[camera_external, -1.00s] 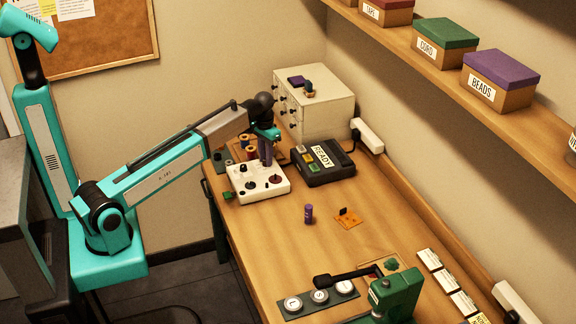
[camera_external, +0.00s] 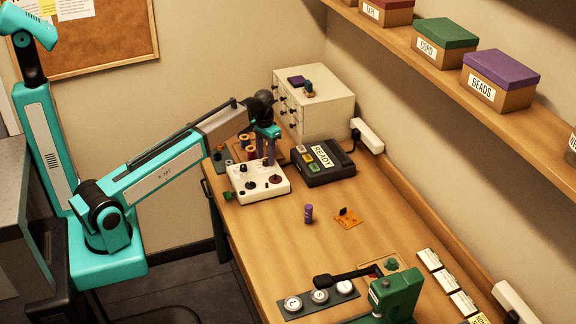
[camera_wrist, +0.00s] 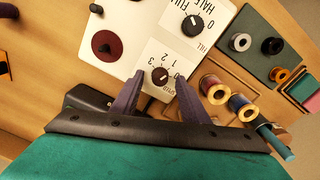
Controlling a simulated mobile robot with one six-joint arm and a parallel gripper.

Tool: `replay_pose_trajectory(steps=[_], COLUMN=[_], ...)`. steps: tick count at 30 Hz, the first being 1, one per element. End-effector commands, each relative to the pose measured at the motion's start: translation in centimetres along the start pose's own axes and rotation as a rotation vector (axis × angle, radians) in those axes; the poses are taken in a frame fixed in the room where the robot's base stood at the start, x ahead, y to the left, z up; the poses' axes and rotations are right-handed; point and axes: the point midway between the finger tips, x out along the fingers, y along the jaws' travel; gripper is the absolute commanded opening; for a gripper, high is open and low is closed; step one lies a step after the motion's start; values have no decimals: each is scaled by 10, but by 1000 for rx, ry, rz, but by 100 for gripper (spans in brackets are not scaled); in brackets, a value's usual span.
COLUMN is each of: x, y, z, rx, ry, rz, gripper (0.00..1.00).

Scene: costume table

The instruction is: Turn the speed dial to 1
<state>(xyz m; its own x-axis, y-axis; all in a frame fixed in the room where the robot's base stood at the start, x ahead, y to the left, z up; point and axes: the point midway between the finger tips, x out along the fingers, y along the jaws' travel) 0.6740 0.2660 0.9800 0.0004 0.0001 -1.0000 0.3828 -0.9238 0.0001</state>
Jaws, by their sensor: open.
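My gripper (camera_external: 268,162) points down over this box. In the wrist view its two purple fingers (camera_wrist: 160,80) are open, one on each side of the dial. I cannot tell whether they touch it. The dial's pointer is too small to read surely.
On the box are a black fill knob (camera_wrist: 191,26) and a larger dark red disc (camera_wrist: 106,45). Thread spools (camera_wrist: 214,89) stand close beside the box. A black device marked READY (camera_external: 323,166) is to its right. The table's middle is mostly clear around a purple cylinder (camera_external: 309,214).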

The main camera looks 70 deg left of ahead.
Motion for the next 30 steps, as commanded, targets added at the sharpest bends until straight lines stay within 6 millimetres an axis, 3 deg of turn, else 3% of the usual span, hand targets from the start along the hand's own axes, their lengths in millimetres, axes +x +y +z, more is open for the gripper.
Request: replay_pose_trajectory(steps=[30], x=[-116], y=[0], z=[0], rx=[0], ry=[1], rz=[0], gripper=[41])
